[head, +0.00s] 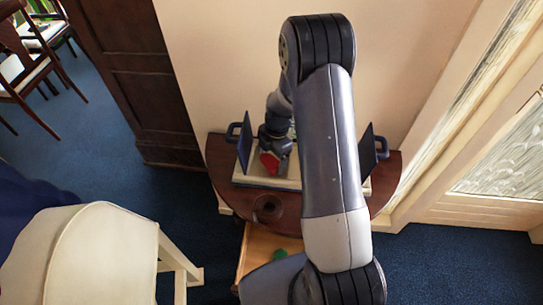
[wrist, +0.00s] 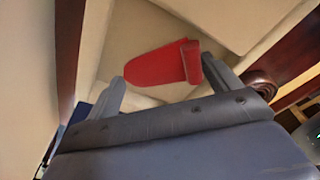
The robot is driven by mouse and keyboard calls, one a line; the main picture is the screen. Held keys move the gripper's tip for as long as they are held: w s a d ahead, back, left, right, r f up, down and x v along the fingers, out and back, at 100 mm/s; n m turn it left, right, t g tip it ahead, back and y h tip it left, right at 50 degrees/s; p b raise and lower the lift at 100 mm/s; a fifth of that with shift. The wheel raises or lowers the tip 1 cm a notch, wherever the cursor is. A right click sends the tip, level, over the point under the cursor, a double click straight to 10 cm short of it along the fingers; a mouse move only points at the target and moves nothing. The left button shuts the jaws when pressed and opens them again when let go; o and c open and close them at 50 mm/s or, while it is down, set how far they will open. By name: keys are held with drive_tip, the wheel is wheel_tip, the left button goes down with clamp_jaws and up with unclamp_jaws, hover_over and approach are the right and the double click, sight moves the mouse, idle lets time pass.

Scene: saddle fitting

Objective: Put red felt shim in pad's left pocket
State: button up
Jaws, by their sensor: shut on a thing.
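The red felt shim (head: 270,163) is a flat, rounded red piece with a raised tab. In the wrist view the shim (wrist: 155,65) lies across the fingertips, its tab close to the right finger. My gripper (wrist: 165,80) is shut on the shim; in the head view my gripper (head: 274,150) is over the left part of the cream pad (head: 245,173). In the wrist view a cream surface fills the space behind the shim. My arm hides the middle and much of the right of the pad. I cannot tell the left pocket's outline, or whether the shim touches the pad.
The pad lies on a dark brown rounded table (head: 225,160) against a wall. Blue upright panels with handles stand left (head: 245,142) and right (head: 367,152). A round dark item (head: 267,207) sits at the table's front. Below is an open drawer (head: 256,245) with a green item (head: 279,254).

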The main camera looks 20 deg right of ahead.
sight(276, 159)
drive_tip(key=shift+f, duration=0.25)
drive_tip(key=shift+f, duration=0.1)
drive_tip(key=shift+f+b, duration=0.15)
drive_tip(key=shift+b, duration=0.15)
drive_tip(key=o, duration=0.8)
drive_tip(key=shift+r, duration=0.2)
drive_tip(key=r, duration=0.4)
drive_tip(key=d+r, duration=0.1)
drive_tip(key=r, duration=0.3)
drive_tip(key=r+b, duration=0.1)
drive_tip(key=r, duration=0.3)
drive_tip(key=shift+w+d, duration=0.3)
drive_tip(key=shift+d, duration=0.05)
